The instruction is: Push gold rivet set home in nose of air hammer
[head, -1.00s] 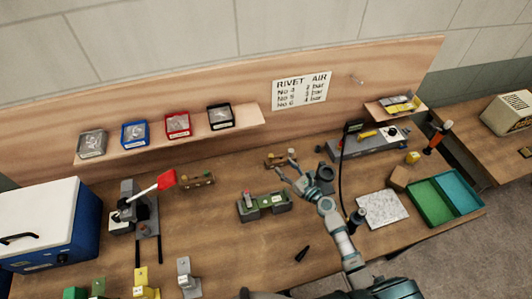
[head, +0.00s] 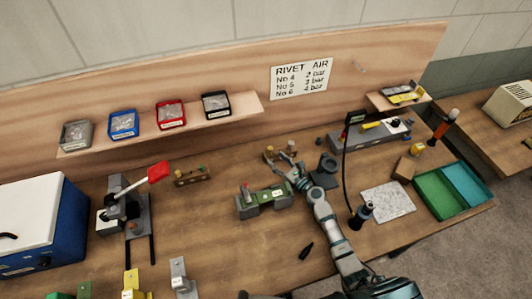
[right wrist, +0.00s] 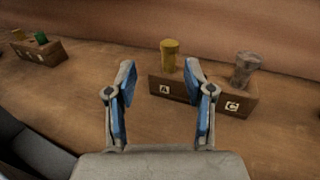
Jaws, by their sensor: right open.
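The gold rivet set (right wrist: 169,55) stands upright in the hole marked A of a small wooden block (right wrist: 204,92). A grey set (right wrist: 246,70) stands in the part marked C. The block also shows small in the head view (head: 280,155). My right gripper (right wrist: 160,78) is open and empty, its fingertips in front of the gold set, which appears between them. It also shows in the head view (head: 281,164). My left gripper is not in view.
A grey-green fixture (head: 263,201) stands left of my right arm. Another small wooden block (head: 192,176) is farther left, near a red-handled press (head: 137,205). The bench between fixture and press is clear.

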